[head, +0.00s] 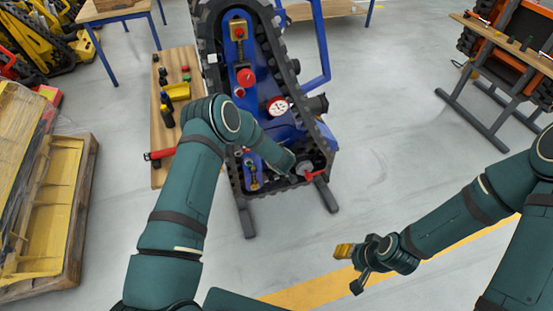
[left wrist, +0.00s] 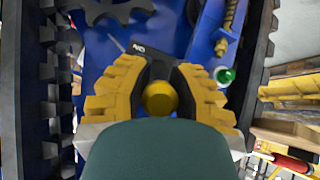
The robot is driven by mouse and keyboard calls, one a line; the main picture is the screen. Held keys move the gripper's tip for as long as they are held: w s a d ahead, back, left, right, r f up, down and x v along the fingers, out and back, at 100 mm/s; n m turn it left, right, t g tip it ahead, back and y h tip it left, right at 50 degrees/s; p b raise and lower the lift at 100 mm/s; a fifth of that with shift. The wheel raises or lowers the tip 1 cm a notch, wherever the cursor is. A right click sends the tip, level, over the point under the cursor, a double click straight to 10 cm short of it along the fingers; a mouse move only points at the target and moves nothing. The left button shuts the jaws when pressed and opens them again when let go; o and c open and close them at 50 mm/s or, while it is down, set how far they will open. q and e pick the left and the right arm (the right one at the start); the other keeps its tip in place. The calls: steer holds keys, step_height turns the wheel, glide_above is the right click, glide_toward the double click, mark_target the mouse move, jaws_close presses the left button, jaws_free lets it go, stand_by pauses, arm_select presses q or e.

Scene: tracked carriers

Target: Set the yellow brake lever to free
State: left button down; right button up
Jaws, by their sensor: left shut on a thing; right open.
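The yellow brake lever shows in the left wrist view as a round yellow knob (left wrist: 160,99), with a dark plate bearing a white mark just above it. My left gripper (left wrist: 160,84) is shut on this knob, with one yellow-padded finger on each side. In the head view my left arm reaches down to the front end of the blue tracked carrier (head: 290,130) and hides the lever and the fingertips. My right gripper (head: 351,268) is open and empty, over the bare floor to the right of the carrier.
A green knob (left wrist: 225,76) and a spring (left wrist: 229,18) lie right of my left gripper. Black tracks run along the carrier. A red handle (head: 315,175) sits at its front. A wooden bench (head: 184,135) stands left, a pallet (head: 75,215) farther left.

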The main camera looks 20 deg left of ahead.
arm_select(q)
steer(key=shift+w+r, duration=0.1)
steer(key=shift+r, duration=0.05)
steer(key=c, duration=0.9)
jaws_free()
steer(key=shift+o, duration=0.8)
steer(key=v, duration=1.2)
steer(key=shift+d, duration=0.1)
